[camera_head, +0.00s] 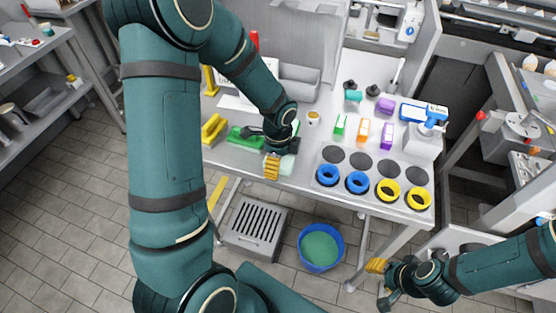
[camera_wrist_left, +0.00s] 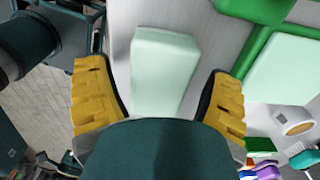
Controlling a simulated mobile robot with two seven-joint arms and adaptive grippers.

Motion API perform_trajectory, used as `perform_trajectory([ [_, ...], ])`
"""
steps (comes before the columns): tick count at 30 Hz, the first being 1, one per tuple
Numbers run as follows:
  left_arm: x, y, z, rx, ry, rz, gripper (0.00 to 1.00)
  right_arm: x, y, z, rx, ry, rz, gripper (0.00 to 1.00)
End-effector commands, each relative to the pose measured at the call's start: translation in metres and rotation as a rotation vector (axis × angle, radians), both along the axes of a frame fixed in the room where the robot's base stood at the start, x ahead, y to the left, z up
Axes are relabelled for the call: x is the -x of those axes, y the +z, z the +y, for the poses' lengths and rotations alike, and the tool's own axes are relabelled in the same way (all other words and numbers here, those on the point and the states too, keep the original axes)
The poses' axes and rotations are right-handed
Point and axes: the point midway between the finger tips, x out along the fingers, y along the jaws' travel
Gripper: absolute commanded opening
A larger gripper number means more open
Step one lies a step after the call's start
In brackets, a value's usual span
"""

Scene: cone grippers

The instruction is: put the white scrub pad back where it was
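The pale, whitish-green scrub pad (camera_wrist_left: 163,70) lies on the light worktop in the left wrist view. In the head view it shows beside my left gripper (camera_head: 275,167), near the table's front edge (camera_head: 325,191). My left gripper (camera_wrist_left: 160,105) is open, with its yellow fingers on either side of the pad and a gap visible at both sides. A second pale pad (camera_wrist_left: 287,68) sits against a green holder (camera_wrist_left: 240,52) to the right. My right gripper (camera_head: 380,280) looks open and empty, low at the right, away from the table.
A yellow block-like item (camera_head: 213,128) and a green one (camera_head: 240,138) stand left of my left gripper. Blue rings (camera_head: 327,173) and yellow rings (camera_head: 388,190) lie at the front right. A small cup (camera_head: 314,117) stands nearby. A blue bucket (camera_head: 320,248) is on the floor.

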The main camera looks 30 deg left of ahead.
Motion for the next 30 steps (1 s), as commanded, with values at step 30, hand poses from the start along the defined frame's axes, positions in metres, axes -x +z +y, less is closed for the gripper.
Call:
perform_trajectory([
  [30,-0.001,0.118,0.0,0.0,0.0,-0.003,0.81,-0.008,0.025,-0.002,0.004,-0.015,-0.019,0.47],
])
